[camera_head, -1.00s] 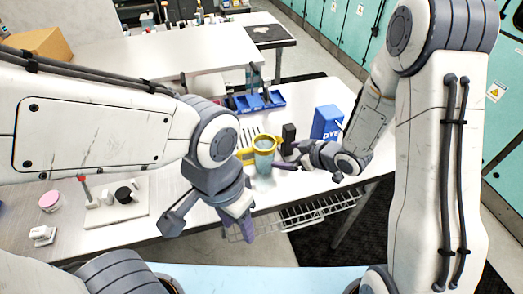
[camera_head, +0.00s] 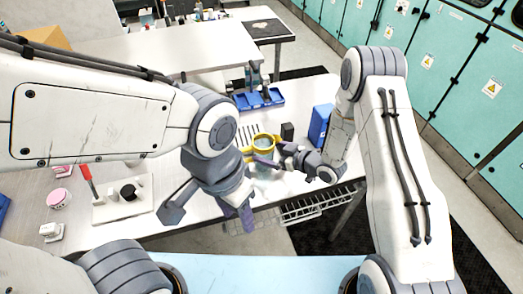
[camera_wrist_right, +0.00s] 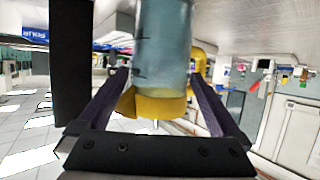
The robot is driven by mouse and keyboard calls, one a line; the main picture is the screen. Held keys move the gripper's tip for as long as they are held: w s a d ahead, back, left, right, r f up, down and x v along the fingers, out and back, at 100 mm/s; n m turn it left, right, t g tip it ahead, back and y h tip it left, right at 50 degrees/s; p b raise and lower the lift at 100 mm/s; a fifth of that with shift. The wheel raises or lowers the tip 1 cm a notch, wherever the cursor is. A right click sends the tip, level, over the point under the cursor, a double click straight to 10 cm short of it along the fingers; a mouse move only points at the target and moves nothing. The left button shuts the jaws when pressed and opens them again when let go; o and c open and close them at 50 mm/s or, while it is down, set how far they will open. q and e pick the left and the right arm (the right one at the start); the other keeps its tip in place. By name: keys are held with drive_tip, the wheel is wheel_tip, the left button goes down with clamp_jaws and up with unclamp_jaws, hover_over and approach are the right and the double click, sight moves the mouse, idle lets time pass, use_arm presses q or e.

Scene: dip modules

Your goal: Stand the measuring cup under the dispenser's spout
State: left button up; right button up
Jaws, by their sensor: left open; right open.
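The measuring cup (camera_head: 264,144), grey-teal with a yellow rim, stands on the white table in the head view. In the right wrist view the cup (camera_wrist_right: 162,55) lies between the fingers, its yellow rim (camera_wrist_right: 160,104) low in the picture. My right gripper (camera_head: 268,158) is open at the cup, with a finger across its front; I cannot tell whether the fingers touch it. My left gripper (camera_head: 210,212) is open and empty, nearer the front edge than the cup. I cannot clearly identify the dispenser or its spout.
A black block (camera_head: 287,131) and a blue box (camera_head: 320,125) stand right of the cup. Blue bins (camera_head: 258,99) lie behind it. A white board (camera_head: 122,207) with a red-handled item is at the left, beside a pink-lidded jar (camera_head: 58,198). A wire rack (camera_head: 315,207) hangs below the table edge.

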drive_tip(key=shift+x, duration=1.25)
drive_tip(key=c, duration=1.3)
drive_tip(key=shift+r, duration=0.15)
